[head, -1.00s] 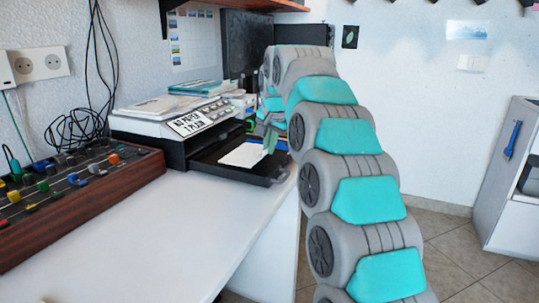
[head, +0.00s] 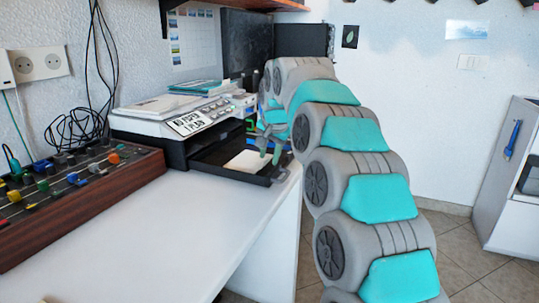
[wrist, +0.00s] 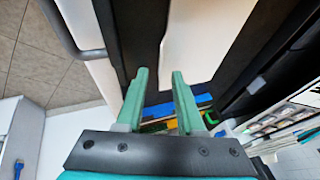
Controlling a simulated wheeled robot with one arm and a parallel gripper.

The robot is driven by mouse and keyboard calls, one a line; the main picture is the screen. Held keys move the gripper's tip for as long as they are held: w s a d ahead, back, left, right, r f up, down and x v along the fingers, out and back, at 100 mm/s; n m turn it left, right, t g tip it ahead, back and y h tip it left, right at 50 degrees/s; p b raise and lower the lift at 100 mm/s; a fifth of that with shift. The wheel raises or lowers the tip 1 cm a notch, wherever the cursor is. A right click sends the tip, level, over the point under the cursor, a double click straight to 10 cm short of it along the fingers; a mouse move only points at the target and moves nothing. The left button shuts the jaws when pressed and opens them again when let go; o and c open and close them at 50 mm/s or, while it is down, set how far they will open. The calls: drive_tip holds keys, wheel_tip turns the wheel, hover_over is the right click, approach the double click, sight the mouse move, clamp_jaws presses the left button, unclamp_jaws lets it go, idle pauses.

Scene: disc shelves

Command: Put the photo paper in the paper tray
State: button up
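The photo paper (head: 246,161) is a pale sheet lying in the open black paper tray (head: 207,157) of the printer, towards its front right part. In the wrist view the paper (wrist: 197,40) shows as a cream sheet beyond my fingertips, with the dark tray (wrist: 133,35) beside it. My gripper (head: 268,146) is over the tray's right side, near the paper. In the wrist view my gripper (wrist: 159,72) has its two green fingers apart with nothing between them. The paper's far end is cut off in the wrist view.
The printer (head: 172,122) stands on the white desk (head: 150,220), with papers and books (head: 200,87) on top. A mixing console (head: 75,190) is at the left, under loose black cables (head: 78,128). The desk's front middle is clear.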

drive_tip(key=shift+r, duration=0.1)
drive_tip(key=v, duration=1.1)
drive_tip(key=shift+s+r, duration=0.2)
drive_tip(key=shift+r, duration=0.15)
drive_tip(key=shift+d, duration=0.1)
drive_tip(key=s+d+f+n+g, duration=0.1)
drive_tip(key=s+d+f, duration=0.5)
drive_tip(key=s, duration=0.9)
drive_tip(key=s+d+f+n+g+h, duration=0.1)
drive_tip(key=s+d+f+g, duration=0.3)
drive_tip(key=s+f, duration=0.9)
drive_tip(key=s+d+f+n+g, duration=0.2)
drive_tip(key=s+d+f, duration=0.6)
drive_tip(key=s, duration=1)
drive_tip(key=shift+s+d+f+n+h, duration=0.2)
drive_tip(key=shift+d+f+n+h, duration=0.15)
drive_tip(key=shift+f, duration=0.65)
